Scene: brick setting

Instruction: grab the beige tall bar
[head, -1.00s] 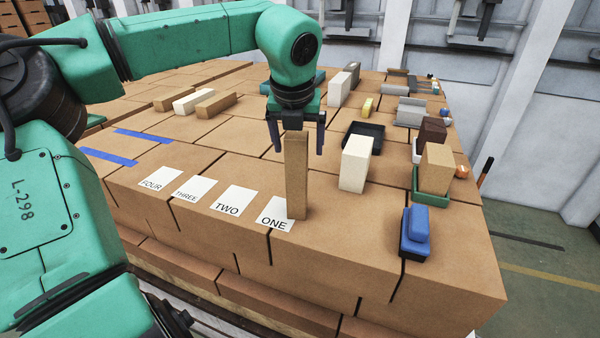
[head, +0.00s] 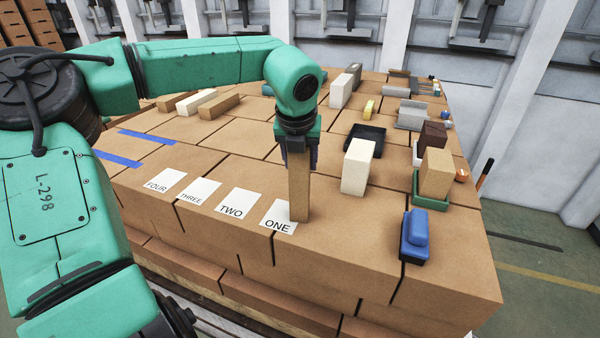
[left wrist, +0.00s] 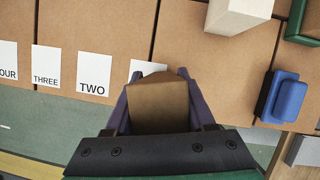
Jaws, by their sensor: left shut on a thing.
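The beige tall bar (head: 299,195) stands upright at the right edge of the card marked ONE (head: 278,217). My left gripper (head: 299,162) is above it and shut on its upper part, with the fingers on either side. In the left wrist view the bar's top (left wrist: 160,105) sits between the two fingers of the left gripper (left wrist: 162,110). The bar's lower end appears to rest on the brick surface. My right gripper is not in view.
Cards TWO (head: 239,203), THREE (head: 200,191) and FOUR (head: 164,181) lie to the left. A cream block (head: 357,167) stands to the right, with a blue brush-like tool (head: 415,236) and a green tray (head: 430,202) holding a tan block (head: 436,172) beyond. The front right surface is clear.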

